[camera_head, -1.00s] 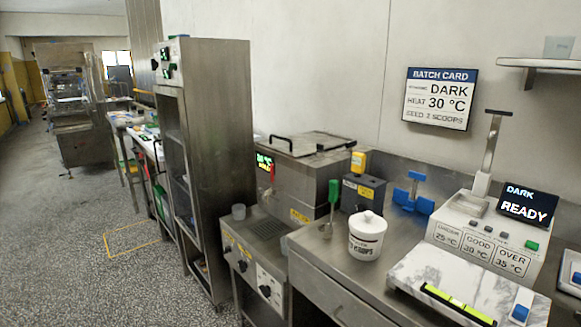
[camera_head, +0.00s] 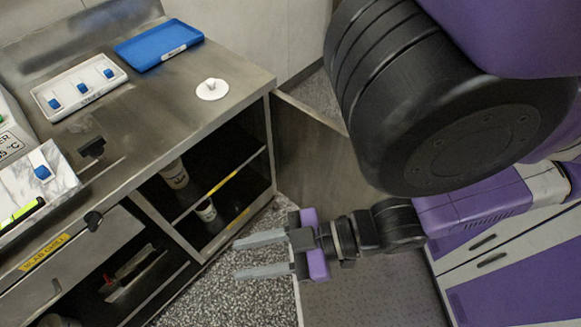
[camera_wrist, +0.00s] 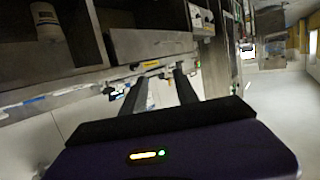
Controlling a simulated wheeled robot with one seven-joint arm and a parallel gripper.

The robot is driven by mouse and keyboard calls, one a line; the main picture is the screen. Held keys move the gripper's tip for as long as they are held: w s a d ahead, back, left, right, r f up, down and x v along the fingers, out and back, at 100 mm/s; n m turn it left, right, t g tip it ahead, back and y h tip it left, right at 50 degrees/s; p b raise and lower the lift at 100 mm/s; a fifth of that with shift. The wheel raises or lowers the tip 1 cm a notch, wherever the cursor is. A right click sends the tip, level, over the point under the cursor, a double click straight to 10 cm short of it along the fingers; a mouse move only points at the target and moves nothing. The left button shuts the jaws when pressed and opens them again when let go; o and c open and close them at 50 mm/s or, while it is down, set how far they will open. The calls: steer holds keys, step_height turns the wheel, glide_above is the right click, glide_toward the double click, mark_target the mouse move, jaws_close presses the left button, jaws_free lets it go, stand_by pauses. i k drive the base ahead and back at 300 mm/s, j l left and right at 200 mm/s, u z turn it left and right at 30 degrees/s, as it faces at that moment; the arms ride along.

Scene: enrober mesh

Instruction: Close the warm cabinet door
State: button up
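The warm cabinet (camera_head: 256,192), under the right end of the steel counter, stands open. A white tub (camera_head: 174,174) and a smaller pot (camera_head: 206,211) are inside. A grey steel door panel (camera_head: 320,148) swings out from its right edge; my arm hides part of it. My gripper (camera_head: 236,259) is open and empty, its two fingers apart and pointing left, in front of the cabinet opening and apart from the door. In the wrist view my fingers (camera_wrist: 155,82) point toward the counter fronts, and a pale tub (camera_wrist: 46,22) shows on a shelf at upper left.
Left of the cabinet is an open lower bay (camera_head: 135,275) beside a drawer front (camera_head: 80,240). A white tray (camera_head: 80,88), a blue tray (camera_head: 160,44) and a white lid (camera_head: 211,89) sit on the counter. Speckled floor (camera_head: 215,290) is free before it.

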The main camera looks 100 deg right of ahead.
mark_target(316, 163)
steer(key=k+l, duration=0.25)
steer(key=k, duration=0.25)
steer(key=k+l, duration=0.3)
steer(key=k, duration=0.2)
steer(key=k+l+z, duration=0.1)
steer(key=k+l, duration=0.15)
steer(key=k, duration=0.3)
steer(key=k+l, duration=0.3)
steer(key=k, duration=0.2)
steer(key=k+l, duration=0.3)
steer(key=k, duration=0.2)
